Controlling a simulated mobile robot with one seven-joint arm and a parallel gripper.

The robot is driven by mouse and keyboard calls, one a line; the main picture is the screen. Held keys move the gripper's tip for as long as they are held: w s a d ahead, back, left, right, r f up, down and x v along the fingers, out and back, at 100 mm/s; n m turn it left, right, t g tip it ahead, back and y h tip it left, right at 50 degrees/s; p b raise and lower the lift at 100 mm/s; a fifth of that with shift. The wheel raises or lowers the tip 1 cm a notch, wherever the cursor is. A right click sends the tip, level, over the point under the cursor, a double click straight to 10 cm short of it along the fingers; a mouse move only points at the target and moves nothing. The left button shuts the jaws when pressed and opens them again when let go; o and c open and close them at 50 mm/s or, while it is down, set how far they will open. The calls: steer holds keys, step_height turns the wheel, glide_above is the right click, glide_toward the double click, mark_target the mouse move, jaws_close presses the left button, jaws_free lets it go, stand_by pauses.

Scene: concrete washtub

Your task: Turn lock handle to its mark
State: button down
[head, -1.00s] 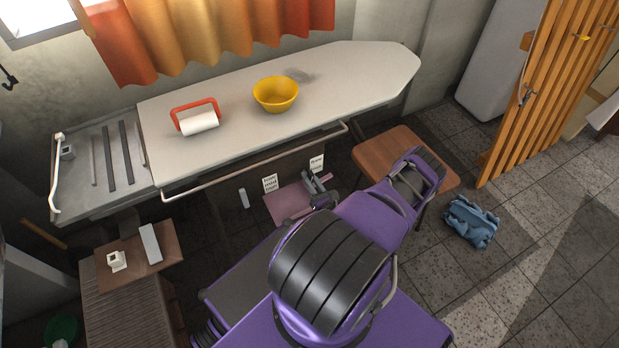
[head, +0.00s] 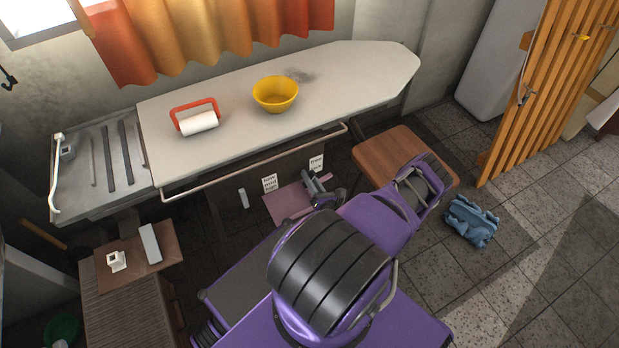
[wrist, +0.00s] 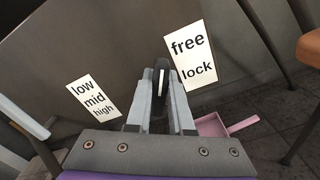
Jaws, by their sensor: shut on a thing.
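The lock handle (wrist: 161,78) is a dark lever with a pale stripe, seen in the wrist view in front of a grey panel (wrist: 110,50). My gripper (wrist: 160,92) is shut on it, one grey finger on each side; the fingers hide its lower part. A white card reading "free" above "lock" (wrist: 190,57) is just right of the handle, whose visible tip is beside the "free" end. In the head view my gripper (head: 313,184) is under the board's front edge, near the same card (head: 316,163). The handle cannot be made out there.
A "low mid high" card (wrist: 94,97) is left on the panel, with a pale lever (wrist: 30,121) beyond it. A pink dustpan (wrist: 212,125) lies below right. A rail (head: 255,165) runs above my gripper. A wooden stool (head: 385,155) stands close right of my arm.

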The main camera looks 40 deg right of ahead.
steer(key=m, duration=0.6)
steer(key=shift+d+f+m, duration=0.1)
steer(key=shift+d+m, duration=0.05)
steer(key=shift+m, duration=0.15)
steer(key=m, duration=0.5)
steer(key=shift+f, duration=0.1)
steer(key=shift+m, duration=0.4)
steer(key=c, duration=0.8)
jaws_free()
steer(key=shift+s, duration=0.1)
